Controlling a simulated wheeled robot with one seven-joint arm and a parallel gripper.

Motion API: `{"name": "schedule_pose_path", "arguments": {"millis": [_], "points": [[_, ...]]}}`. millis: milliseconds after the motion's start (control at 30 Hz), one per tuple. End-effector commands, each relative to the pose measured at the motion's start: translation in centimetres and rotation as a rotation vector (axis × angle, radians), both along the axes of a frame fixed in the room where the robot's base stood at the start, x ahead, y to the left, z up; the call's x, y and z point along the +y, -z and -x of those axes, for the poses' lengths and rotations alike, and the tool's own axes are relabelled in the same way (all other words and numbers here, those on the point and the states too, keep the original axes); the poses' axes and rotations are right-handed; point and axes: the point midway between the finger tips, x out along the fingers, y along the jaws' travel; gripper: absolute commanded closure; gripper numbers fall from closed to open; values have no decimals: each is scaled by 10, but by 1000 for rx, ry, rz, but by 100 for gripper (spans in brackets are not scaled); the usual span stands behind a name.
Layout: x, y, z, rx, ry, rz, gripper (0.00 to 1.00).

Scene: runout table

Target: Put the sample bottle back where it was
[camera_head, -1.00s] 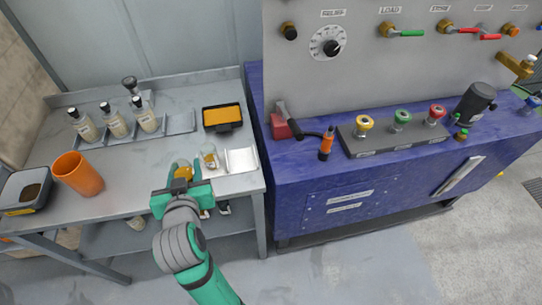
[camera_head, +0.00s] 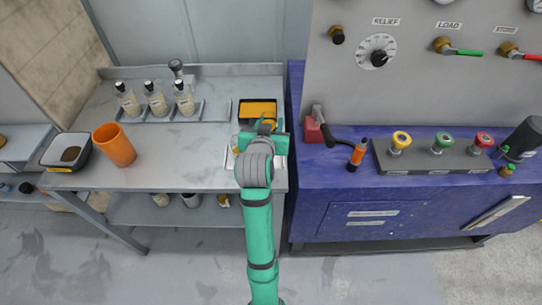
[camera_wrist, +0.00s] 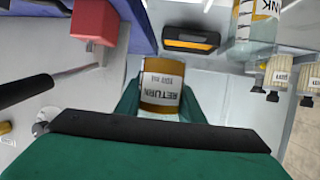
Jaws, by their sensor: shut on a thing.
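My gripper (camera_head: 264,130) is shut on an amber sample bottle, whose label reads RETURN 100 ml in the wrist view (camera_wrist: 161,88). It is over the right front of the grey table, in front of the black tray with an orange inside (camera_head: 258,109). My gripper and arm hide most of the bottle in the head view; I cannot tell whether its base touches anything. A pale square plate (camera_head: 281,146) shows partly beside my gripper. A second bottle, labelled with letters ending NK, stands close by in the wrist view (camera_wrist: 257,22).
A rack (camera_head: 217,111) at the back left holds three bottles (camera_head: 156,100), with its right place bare. An orange cup (camera_head: 114,145) and a black bin (camera_head: 67,152) stand at left. The blue bench (camera_head: 380,180), with a red block (camera_head: 312,130), adjoins on the right.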

Motion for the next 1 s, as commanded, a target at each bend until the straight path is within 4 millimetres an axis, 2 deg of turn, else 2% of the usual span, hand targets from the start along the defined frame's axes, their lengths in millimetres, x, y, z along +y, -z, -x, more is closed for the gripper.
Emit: {"name": "schedule_pose_path", "arguments": {"millis": [100, 400, 633, 833, 1000], "points": [[0, 11, -11, 4, -6, -3, 90], [-1, 58, -11, 3, -6, -3, 90], [-1, 73, -11, 3, -5, -4, 90], [-4, 99, -11, 4, -2, -4, 90], [-1, 102, -12, 0, -5, -3, 90]]}}
